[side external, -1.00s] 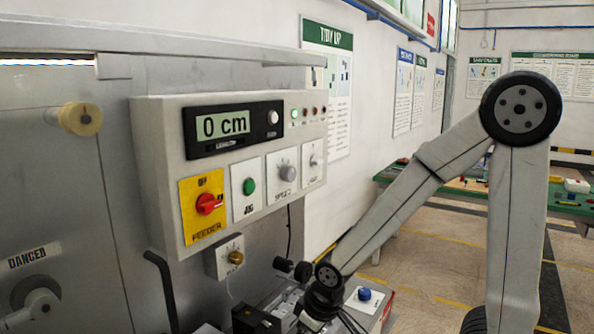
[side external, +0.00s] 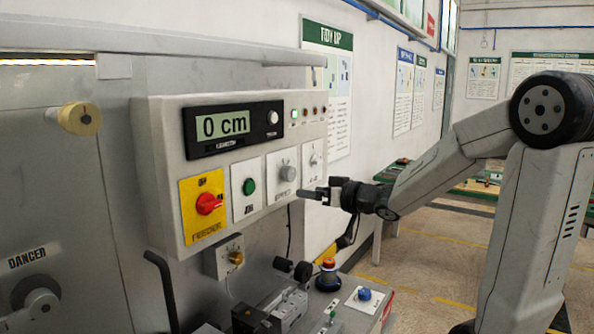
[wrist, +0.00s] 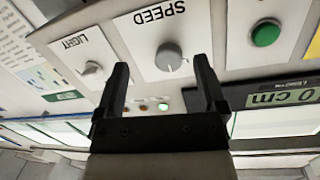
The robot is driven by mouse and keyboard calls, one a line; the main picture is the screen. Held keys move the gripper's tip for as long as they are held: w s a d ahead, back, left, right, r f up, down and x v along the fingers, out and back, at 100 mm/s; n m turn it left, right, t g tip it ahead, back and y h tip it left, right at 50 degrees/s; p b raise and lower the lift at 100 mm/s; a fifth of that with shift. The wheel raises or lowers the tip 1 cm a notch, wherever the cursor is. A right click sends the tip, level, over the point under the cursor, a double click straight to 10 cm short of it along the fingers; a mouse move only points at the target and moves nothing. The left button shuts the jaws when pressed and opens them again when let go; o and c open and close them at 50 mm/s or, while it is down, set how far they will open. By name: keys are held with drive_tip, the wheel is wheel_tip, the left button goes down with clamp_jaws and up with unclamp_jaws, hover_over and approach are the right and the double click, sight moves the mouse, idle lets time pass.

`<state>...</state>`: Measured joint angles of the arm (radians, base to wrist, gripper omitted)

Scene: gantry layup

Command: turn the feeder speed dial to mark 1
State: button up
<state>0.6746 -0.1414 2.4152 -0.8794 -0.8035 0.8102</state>
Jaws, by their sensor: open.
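The grey round speed dial (side external: 285,174) sits on a white plate on the control panel, and its mark labels are too small to read. In the wrist view the dial (wrist: 169,57) shows beneath the word SPEED, between and beyond my two fingertips. My gripper (side external: 305,193) is in front of the panel, just right of and slightly below the dial. The wrist view shows my gripper (wrist: 162,66) with its black fingers apart and nothing between them. The fingers appear clear of the dial.
The light dial (wrist: 92,68) is beside the speed dial. A green jog button (side external: 249,187), a red feeder switch (side external: 208,204) and a 0 cm display (side external: 223,125) share the panel. Below are a brass knob (side external: 236,257), a red-topped beacon (side external: 328,266) and a blue button (side external: 364,294).

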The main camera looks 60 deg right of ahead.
sight(293, 175)
drive_tip(key=shift+s+d+r+n+t+y, duration=0.2)
drive_tip(key=shift+s+r+t+y, duration=0.15)
drive_tip(key=shift+r, duration=0.4)
drive_tip(key=shift+s+d+r+n+t+y, duration=0.1)
drive_tip(key=shift+s+r+n+t+y, duration=0.2)
drive_tip(key=shift+r, duration=0.4)
drive_tip(key=shift+w, duration=0.1)
drive_tip(key=shift+w, duration=3.75)
clamp_jaws()
